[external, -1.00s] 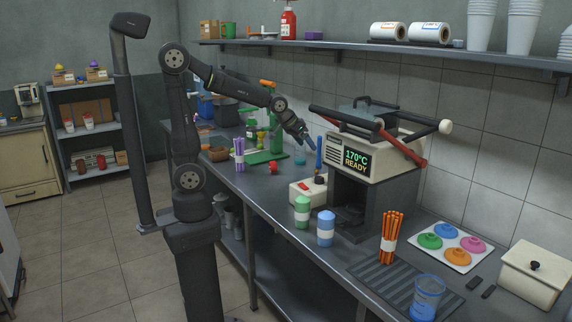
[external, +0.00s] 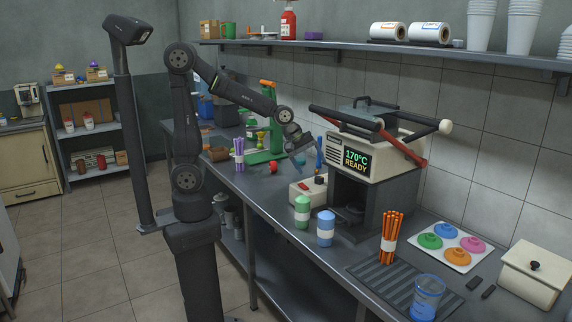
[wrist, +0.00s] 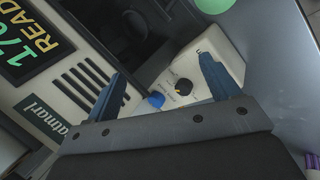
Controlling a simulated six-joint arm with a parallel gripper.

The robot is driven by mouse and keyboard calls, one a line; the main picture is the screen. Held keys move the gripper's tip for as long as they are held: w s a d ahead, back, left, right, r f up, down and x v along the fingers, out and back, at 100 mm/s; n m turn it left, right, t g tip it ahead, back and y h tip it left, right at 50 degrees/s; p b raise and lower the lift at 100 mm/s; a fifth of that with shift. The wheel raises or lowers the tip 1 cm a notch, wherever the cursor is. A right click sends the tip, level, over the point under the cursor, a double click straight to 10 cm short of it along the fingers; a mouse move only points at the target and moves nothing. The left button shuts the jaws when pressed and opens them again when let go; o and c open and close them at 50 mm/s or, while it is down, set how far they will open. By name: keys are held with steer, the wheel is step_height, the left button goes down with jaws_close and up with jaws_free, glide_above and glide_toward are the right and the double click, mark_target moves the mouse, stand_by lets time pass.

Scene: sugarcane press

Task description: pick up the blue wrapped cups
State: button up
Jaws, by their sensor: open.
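The blue wrapped cups (external: 326,228) stand upright as a stack with a white band near the front edge of the counter in the external view. A similar green wrapped stack (external: 302,212) stands just left of and behind them. My gripper (external: 301,158) is in the air over the counter, above and behind both stacks and apart from them. In the wrist view my gripper (wrist: 162,66) has its two blue fingers spread, with nothing held between them. The blue cups cannot be made out in the wrist view; a green rounded thing (wrist: 213,4) shows at its top edge.
A press (external: 365,160) reading 170°C READY stands right of my gripper. A white control box (external: 308,190) sits beside it, near a blue upright piece (external: 319,152). Orange sticks (external: 391,237) and a clear blue cup (external: 427,297) are at the front right.

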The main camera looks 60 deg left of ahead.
steer(key=s+d+f+n+g+h, duration=0.1)
steer(key=s+d+n+g+h, duration=0.1)
steer(key=s+d+n, duration=0.65)
steer(key=n, duration=0.3)
glide_toward(328, 224)
steer(key=shift+g, duration=0.3)
steer(key=w+f, duration=0.2)
steer(key=f, duration=0.1)
steer(key=w+f, duration=0.2)
steer(key=shift+d+f, duration=0.2)
steer(key=shift+d, duration=0.2)
steer(key=shift+s+f+x, duration=0.1)
steer(key=shift+s+x, duration=0.05)
steer(key=shift+x, duration=0.7)
steer(key=shift+s+f+x, duration=0.1)
steer(key=shift+s+x, duration=0.05)
steer(key=shift+x, duration=0.75)
steer(key=shift+s+x, duration=0.2)
steer(key=shift+x, duration=0.65)
steer(key=shift+w+a, duration=0.1)
steer(key=shift+a, duration=0.1)
steer(key=shift+c, duration=0.4)
steer(key=c, duration=1.1)
